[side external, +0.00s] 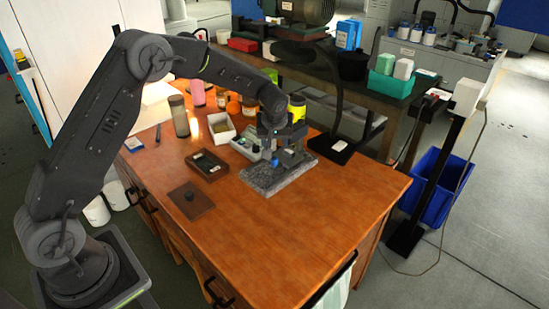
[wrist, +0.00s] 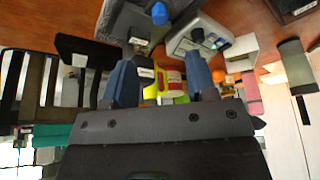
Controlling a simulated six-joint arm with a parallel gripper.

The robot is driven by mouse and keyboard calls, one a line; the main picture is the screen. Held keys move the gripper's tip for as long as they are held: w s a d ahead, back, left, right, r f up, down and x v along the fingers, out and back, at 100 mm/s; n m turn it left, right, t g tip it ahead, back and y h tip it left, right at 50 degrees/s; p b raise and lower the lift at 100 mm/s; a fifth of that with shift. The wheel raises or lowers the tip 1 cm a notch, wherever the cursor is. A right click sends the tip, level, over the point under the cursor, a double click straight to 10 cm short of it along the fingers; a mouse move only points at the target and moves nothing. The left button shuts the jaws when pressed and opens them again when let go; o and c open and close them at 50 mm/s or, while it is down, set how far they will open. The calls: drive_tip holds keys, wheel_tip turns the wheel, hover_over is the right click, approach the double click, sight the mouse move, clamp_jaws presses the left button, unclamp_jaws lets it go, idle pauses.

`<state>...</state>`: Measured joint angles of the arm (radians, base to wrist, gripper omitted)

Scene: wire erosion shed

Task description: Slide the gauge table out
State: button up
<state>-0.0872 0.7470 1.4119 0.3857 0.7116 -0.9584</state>
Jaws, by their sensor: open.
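A speckled grey stone slab, which looks like the gauge table (side external: 264,183), lies on the wooden bench. It also shows at the top of the wrist view (wrist: 122,18). A blue knob (side external: 276,162) stands on the slab, and shows in the wrist view (wrist: 160,13) beyond my fingertips. My gripper (side external: 284,157) is above the slab, pointing down. In the wrist view its two blue fingers (wrist: 159,60) are spread, with nothing clearly held between them. The arm end hides part of the slab's far side, and I cannot tell whether a finger touches it.
A black-topped box (side external: 207,165) and a brown plate with a knob (side external: 191,199) lie left of the slab. A white tray (side external: 222,130), a pale device (wrist: 196,40) and several jars stand behind. A black stand (side external: 331,147) is at the right. The front bench is clear.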

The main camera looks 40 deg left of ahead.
sight(275, 159)
drive_tip(key=x, duration=1)
drive_tip(key=shift+w+a+f, duration=0.1)
drive_tip(key=shift+a+f, duration=0.05)
drive_tip(key=shift+f, duration=0.25)
drive_tip(key=shift+c, duration=0.3)
clamp_jaws()
